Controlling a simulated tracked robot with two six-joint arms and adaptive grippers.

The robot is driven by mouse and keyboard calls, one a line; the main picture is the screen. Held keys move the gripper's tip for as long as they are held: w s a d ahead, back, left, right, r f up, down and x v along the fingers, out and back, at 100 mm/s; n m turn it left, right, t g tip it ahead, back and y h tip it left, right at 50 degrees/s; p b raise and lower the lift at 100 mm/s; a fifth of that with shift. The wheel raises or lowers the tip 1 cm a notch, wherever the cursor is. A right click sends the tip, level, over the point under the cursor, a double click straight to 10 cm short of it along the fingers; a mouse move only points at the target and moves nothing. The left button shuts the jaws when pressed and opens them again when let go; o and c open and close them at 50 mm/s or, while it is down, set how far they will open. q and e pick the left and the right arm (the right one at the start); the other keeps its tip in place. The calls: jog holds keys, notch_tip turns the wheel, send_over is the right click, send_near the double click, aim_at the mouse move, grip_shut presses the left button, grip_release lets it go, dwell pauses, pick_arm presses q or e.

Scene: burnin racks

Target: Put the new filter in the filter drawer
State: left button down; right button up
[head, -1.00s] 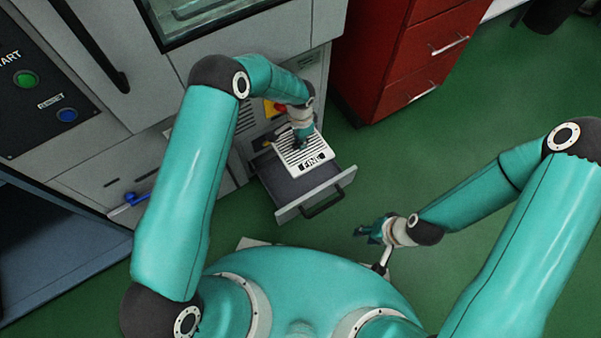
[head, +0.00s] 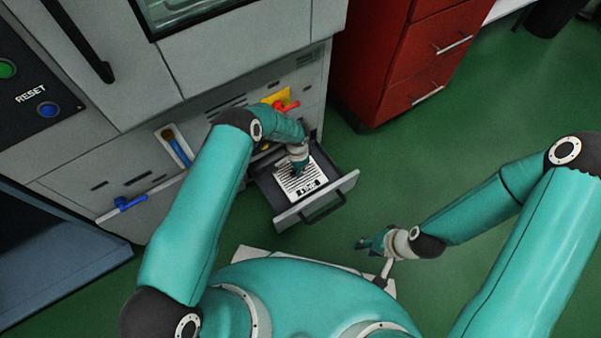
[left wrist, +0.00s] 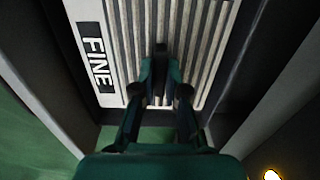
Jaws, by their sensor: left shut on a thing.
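The new filter (head: 306,179) is a white panel with dark pleats and a label that reads FINE in the left wrist view (left wrist: 96,62). It lies within the outline of the open filter drawer (head: 318,204), a grey drawer with a dark inside and a dark handle. Whether it touches the drawer floor I cannot tell. My left gripper (head: 299,171) is over the filter, and in the left wrist view its fingers (left wrist: 161,92) are shut on a dark grip at the filter's middle. My right gripper (head: 370,243) hangs to the right of the drawer, above the floor; its fingers are too small to read.
The grey cabinet (head: 220,65) stands behind the drawer, with a red handle on a yellow plate (head: 284,104) above it. A red drawer cabinet (head: 385,70) stands to the right. A blue-handled lever (head: 131,203) is at the left. Green floor (head: 430,150) is clear on the right.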

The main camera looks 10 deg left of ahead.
pick_arm(q)
notch_tip(320, 180, down, 2)
jog(key=shift+f+b, duration=0.2)
jog(key=shift+b, duration=0.15)
jog(key=c, duration=1.2)
grip_release()
jog(key=shift+r, duration=0.1)
jog(key=shift+r, duration=0.1)
jog(key=shift+r+p, duration=0.25)
jog(key=shift+p, duration=0.1)
notch_tip(320, 180, up, 12)
jog(key=p, duration=0.3)
jog(key=shift+f+p, duration=0.25)
jog(key=shift+p, duration=0.1)
